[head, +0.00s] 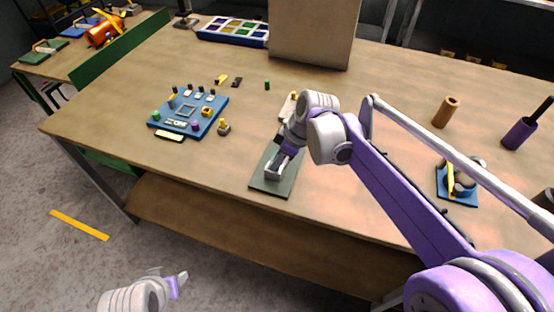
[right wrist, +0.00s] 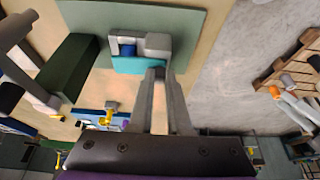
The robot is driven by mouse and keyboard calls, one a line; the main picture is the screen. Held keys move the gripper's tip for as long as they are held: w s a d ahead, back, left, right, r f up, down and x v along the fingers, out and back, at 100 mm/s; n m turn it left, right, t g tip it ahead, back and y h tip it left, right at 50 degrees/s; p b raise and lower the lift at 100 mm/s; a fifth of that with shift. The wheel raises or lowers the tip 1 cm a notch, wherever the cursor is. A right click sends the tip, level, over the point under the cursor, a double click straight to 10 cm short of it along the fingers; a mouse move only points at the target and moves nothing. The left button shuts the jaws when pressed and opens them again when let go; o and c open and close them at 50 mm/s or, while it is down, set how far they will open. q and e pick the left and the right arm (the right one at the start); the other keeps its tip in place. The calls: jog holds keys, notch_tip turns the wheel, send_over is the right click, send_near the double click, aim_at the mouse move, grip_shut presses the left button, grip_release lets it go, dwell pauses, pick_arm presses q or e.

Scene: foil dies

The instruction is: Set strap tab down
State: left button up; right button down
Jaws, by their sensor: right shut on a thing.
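My right gripper (head: 277,168) is low over a grey-green plate (head: 268,187) near the table's front edge. In the right wrist view its fingertips (right wrist: 158,76) are close together at a small teal piece (right wrist: 135,66), which looks like the strap tab. Behind the teal piece, a grey fitting (right wrist: 157,43) with a dark blue part (right wrist: 126,49) sits on the plate (right wrist: 190,22). I cannot tell whether the teal piece touches the fitting. My left gripper (head: 180,279) is at the bottom left, off the table; its jaw opening is unclear.
A blue board (head: 214,118) with several small parts lies to the left, a small yellow-topped piece (head: 223,127) beside it. A large tan panel (head: 313,30) stands behind. A brown cylinder (head: 445,112), a purple one (head: 519,133) and a small blue base (head: 458,197) stand right.

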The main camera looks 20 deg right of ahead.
jog(key=c, duration=0.9)
grip_release()
jog(key=shift+f, duration=0.1)
jog(key=shift+o, duration=0.2)
jog(key=p+v, duration=0.1)
jog(key=v, duration=1.1)
jog(key=s+f+m+t+h, duration=0.2)
jog(key=s+f+m+h, duration=0.1)
jog(key=s+f+m, duration=0.8)
jog(key=s+d+f, duration=0.1)
jog(key=s+f, duration=0.4)
jog(key=s, duration=0.3)
jog(key=shift+f+t+h, duration=0.15)
jog(key=shift+t+h, duration=0.15)
jog(key=shift+h, duration=0.1)
